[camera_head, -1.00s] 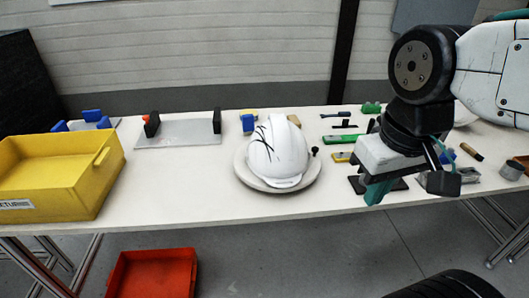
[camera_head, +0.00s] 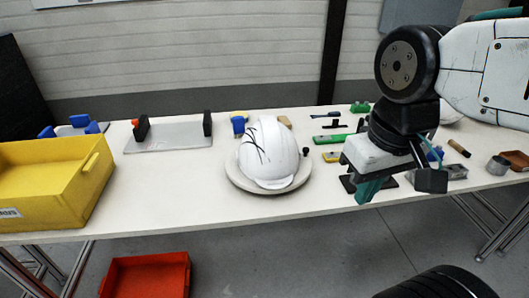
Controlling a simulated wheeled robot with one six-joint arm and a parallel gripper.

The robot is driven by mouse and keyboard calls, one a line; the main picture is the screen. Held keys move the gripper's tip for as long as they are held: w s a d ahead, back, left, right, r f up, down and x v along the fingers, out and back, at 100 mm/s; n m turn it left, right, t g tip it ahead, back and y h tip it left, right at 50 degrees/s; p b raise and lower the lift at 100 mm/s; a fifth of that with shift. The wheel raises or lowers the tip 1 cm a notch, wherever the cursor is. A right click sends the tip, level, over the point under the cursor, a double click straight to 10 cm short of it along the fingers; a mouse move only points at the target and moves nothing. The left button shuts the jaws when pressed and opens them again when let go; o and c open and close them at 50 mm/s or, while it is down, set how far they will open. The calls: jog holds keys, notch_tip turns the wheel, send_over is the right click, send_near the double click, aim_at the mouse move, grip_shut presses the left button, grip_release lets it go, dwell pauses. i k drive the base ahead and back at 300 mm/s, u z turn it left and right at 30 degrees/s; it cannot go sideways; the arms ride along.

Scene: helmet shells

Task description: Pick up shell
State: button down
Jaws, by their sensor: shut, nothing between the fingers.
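A white helmet shell (camera_head: 268,152) with dark line markings sits on a round pale plate (camera_head: 240,180) near the middle of the table. My gripper (camera_head: 366,192) has teal fingers that point down, to the right of the shell near the table's front edge. It is apart from the shell, with its fingers shut and nothing seen between them. Part of another white rounded thing (camera_head: 450,112) shows behind my arm; most of it is hidden.
A yellow bin (camera_head: 95,185) stands at the table's left end. Small tools, including a green one (camera_head: 330,139), lie between shell and arm. A red bin (camera_head: 147,275) is on the floor. The front middle table is clear.

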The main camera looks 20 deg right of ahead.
aim_at(269, 154)
jog(key=z, duration=3.85)
jog(key=k, duration=2.05)
jog(key=u, duration=1.8)
